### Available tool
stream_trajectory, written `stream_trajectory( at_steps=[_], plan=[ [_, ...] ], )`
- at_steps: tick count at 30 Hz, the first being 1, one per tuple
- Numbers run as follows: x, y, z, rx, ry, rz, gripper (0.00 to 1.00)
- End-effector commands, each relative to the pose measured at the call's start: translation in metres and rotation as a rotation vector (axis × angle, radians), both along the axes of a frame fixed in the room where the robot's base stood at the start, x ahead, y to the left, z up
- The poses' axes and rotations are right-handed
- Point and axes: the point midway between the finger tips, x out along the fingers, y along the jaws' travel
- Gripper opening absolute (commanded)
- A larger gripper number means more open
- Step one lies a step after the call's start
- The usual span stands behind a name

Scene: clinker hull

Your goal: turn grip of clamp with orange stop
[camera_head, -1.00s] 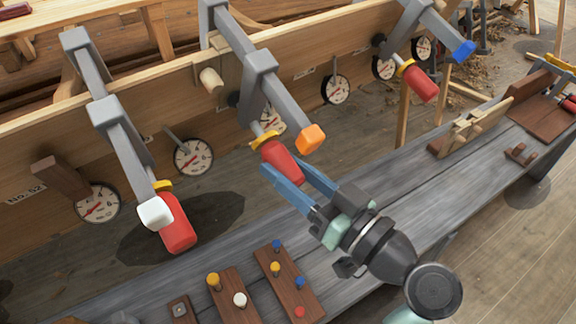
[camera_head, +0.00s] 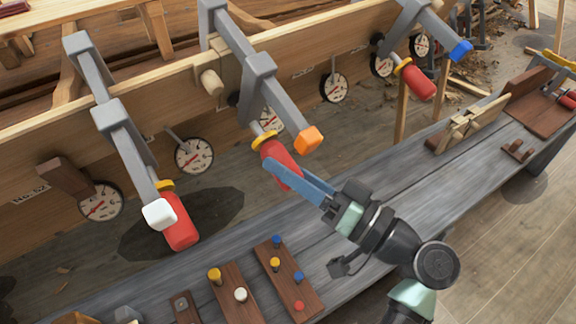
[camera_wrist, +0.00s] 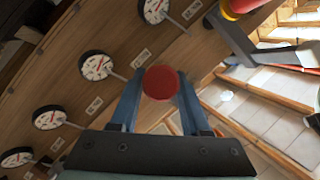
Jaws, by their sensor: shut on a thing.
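The clamp with the orange stop (camera_head: 309,140) hangs on the plank in the middle of the head view, with a grey bar and a yellow collar (camera_head: 265,138). Its red grip (camera_head: 277,157) points down toward my gripper. My gripper (camera_head: 283,172) is shut on this red grip, its blue fingers lying along either side. In the wrist view the round red end of the grip (camera_wrist: 160,82) sits between the two fingers (camera_wrist: 160,95). The fingers partly hide the grip in the head view.
A white-stop clamp (camera_head: 158,213) hangs to the left and a blue-stop clamp (camera_head: 461,50) to the right. Round dials (camera_head: 194,155) line the plank. The grey bench (camera_head: 370,200) below carries peg boards (camera_head: 289,280) and wooden pieces.

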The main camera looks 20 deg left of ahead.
Motion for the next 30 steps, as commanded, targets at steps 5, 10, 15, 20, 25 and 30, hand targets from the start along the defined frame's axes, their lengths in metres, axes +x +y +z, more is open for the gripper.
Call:
stream_trajectory(
  at_steps=[5,10,15,20,25,30],
  plan=[
    [-0.0003,-0.0002,-0.0005,0.000,0.001,0.001,0.00],
    [-0.0003,-0.0002,-0.0005,0.000,0.001,0.001,0.54],
    [-0.0002,-0.0001,-0.0004,0.000,0.000,0.000,0.77],
    [-0.0001,0.0000,-0.0004,0.000,0.000,0.000,0.77],
    [-0.0001,0.0000,-0.0002,0.000,0.000,0.000,0.77],
    [-0.0011,-0.0067,-0.0008,0.000,0.000,-0.003,0.77]
  ],
)
